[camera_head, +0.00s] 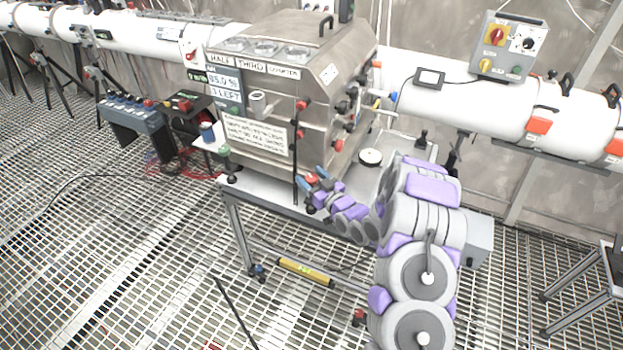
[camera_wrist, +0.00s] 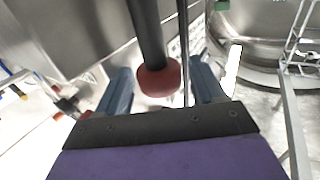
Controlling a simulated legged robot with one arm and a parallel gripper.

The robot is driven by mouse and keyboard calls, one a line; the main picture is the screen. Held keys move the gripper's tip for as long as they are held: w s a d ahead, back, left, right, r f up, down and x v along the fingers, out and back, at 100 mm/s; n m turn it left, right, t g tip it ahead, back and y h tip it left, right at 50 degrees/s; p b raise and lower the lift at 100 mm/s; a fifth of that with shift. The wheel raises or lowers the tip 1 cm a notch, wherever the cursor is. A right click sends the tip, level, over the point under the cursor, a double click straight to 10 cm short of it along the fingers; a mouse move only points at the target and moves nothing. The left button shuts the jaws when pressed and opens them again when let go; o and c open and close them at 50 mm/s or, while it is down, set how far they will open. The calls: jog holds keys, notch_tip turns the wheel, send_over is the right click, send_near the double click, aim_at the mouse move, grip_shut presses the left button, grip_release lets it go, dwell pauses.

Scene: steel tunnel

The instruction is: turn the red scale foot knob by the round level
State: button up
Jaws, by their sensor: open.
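A red knob (camera_head: 311,179) shows at the front right corner of the steel machine, between the fingers of my gripper (camera_head: 316,186). In the wrist view, a red rounded knob (camera_wrist: 158,80) sits at the end of a thick black rod, between the two blue fingers of my gripper (camera_wrist: 162,84). The fingers are open, with visible room on both sides of the knob. I cannot tell whether either touches it. A white round dial with a dark rim (camera_head: 371,157), which looks like the round level, lies on the bench right of the gripper.
The steel machine (camera_head: 330,75) stands close behind the gripper. A thin dark upright rod (camera_head: 295,165) stands just left of the gripper. A green knob (camera_head: 224,150) and a blue knob (camera_head: 207,131) are further left. The grating floor (camera_head: 140,260) in front is mostly clear.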

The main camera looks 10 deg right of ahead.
jog(key=c, duration=0.9)
jog(key=shift+c, duration=0.2)
jog(key=shift+h, duration=0.3)
jog(key=shift+s+a+m+t+h, duration=0.1)
jog(key=shift+a+m+t+h, duration=0.1)
jog(key=shift+m+t+h, duration=0.4)
jog(key=m+h+p, duration=0.1)
jog(key=m+h, duration=0.1)
jog(key=h, duration=0.1)
jog(key=shift+h, duration=0.4)
jog(key=shift+m+h+p, duration=0.6)
jog(key=shift+m+h, duration=1.7)
jog(key=shift+h, duration=0.9)
jog(key=shift+d+h, duration=0.1)
jog(key=shift+h, duration=0.2)
